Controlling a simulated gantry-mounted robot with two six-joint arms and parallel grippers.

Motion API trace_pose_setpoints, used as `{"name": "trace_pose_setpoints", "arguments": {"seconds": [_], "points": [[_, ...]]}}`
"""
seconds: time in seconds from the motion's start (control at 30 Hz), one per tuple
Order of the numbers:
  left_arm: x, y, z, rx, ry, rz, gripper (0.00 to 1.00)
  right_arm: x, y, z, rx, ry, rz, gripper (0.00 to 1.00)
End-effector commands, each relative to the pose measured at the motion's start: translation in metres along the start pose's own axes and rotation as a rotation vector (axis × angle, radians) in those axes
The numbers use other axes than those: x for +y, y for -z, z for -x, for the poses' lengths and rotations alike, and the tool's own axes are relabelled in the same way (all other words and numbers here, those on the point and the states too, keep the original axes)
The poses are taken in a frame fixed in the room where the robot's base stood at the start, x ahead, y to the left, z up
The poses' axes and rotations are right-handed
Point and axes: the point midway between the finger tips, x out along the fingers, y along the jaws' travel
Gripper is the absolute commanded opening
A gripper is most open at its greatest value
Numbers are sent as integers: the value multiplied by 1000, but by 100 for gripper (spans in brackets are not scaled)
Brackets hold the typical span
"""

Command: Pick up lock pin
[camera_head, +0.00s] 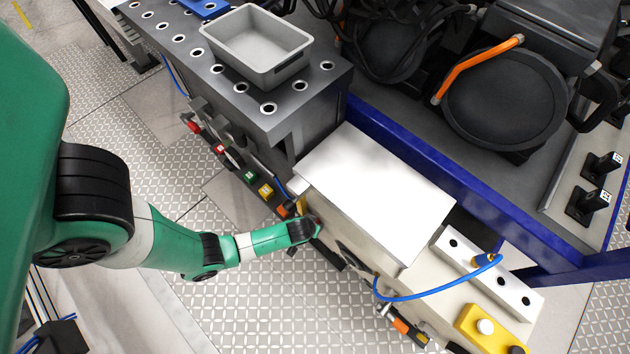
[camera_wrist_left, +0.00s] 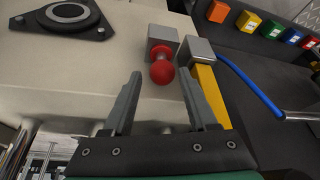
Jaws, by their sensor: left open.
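A pin with a red ball knob (camera_wrist_left: 162,72) sticks out of a small grey block (camera_wrist_left: 163,38) on the side of the pale housing in the left wrist view; it looks like the lock pin, though I cannot be sure. My left gripper (camera_wrist_left: 160,76) is open, its two fingers on either side of the red knob, with gaps visible. In the head view my left gripper (camera_head: 305,230) is at the left end of the white-topped housing (camera_head: 380,185) and hides most of the pin. My right gripper is not in view.
A yellow bar with a grey block (camera_wrist_left: 200,52) stands close beside the right finger. A blue cable (camera_head: 430,295) runs to a yellow-collared plug in a perforated block (camera_head: 520,290). A grey bin (camera_head: 255,45) sits on the dark bench. Floor at left is free.

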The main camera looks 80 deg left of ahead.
Motion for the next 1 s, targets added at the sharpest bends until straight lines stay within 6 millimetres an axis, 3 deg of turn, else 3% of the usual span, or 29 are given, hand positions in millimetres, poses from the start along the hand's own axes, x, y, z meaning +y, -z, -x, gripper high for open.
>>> {"name": "trace_pose_setpoints", "arguments": {"seconds": [0.1,0.23,0.53,0.87,1.0], "points": [[-2,-4,-25,-1,1,1,58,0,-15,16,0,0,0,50],[-3,-4,-45,0,0,1,58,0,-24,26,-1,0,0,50],[-3,-2,-48,0,0,-1,58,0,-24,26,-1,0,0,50],[-3,-2,-48,0,0,-1,0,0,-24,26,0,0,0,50],[-3,-2,-48,0,0,-1,0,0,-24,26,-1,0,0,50]]}}
